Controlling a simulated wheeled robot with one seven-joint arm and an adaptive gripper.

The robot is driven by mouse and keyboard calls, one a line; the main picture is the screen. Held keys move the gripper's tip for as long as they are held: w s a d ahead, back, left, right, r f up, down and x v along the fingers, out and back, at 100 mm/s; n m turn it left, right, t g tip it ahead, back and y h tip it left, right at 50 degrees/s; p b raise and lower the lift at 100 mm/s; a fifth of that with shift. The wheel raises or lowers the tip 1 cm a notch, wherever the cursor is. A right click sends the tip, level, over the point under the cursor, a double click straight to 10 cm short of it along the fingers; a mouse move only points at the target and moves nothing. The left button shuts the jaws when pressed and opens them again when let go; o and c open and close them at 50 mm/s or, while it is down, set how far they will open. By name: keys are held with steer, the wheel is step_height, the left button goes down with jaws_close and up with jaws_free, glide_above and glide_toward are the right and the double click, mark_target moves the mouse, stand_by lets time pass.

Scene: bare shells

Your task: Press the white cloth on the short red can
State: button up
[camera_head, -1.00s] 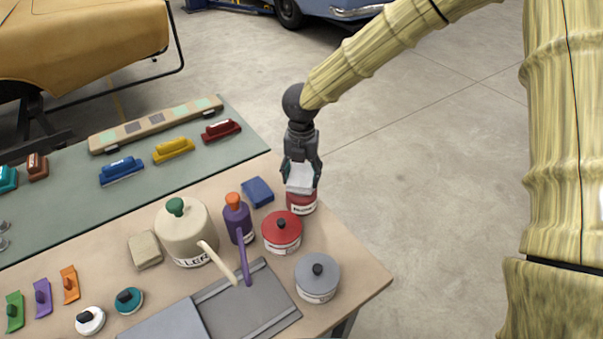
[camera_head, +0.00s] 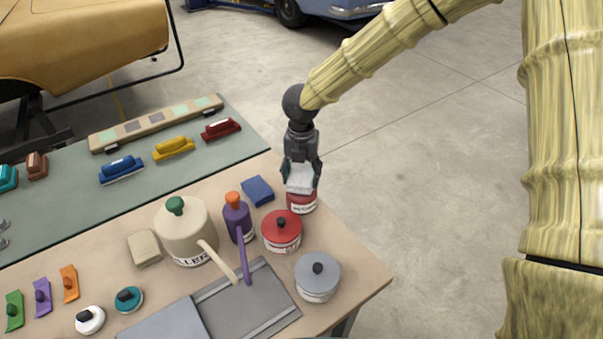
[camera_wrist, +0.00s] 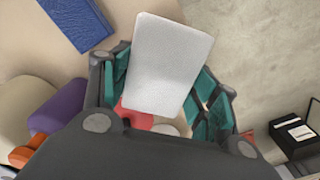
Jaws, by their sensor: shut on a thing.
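My gripper (camera_head: 301,174) points down at the table's far right corner, shut on a white cloth (camera_head: 300,184). The cloth shows as a pale, rounded rectangle between the teal finger pads in the wrist view (camera_wrist: 168,62). A red can (camera_head: 302,205) with a white label stands directly under the cloth. The cloth and gripper hide its top. The cloth appears to meet the can, but I cannot tell how firmly. Another red can (camera_head: 281,236), with a red lid and black knob, stands just in front and to the left.
A blue block (camera_head: 257,191) and a purple bottle (camera_head: 238,220) with an orange cap stand left of the gripper. A grey lidded can (camera_head: 317,280) stands nearer the front edge. A cream pot (camera_head: 184,228) is further left. The table's right edge is close to the red can.

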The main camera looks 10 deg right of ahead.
mark_target(302, 175)
steer(key=shift+s+f, duration=0.1)
steer(key=shift+f, duration=0.3)
stand_by(2.0)
steer(key=shift+r, duration=0.1)
steer(key=shift+r+p, duration=3.1)
steer(key=shift+r, duration=0.4)
steer(key=shift+f, duration=0.1)
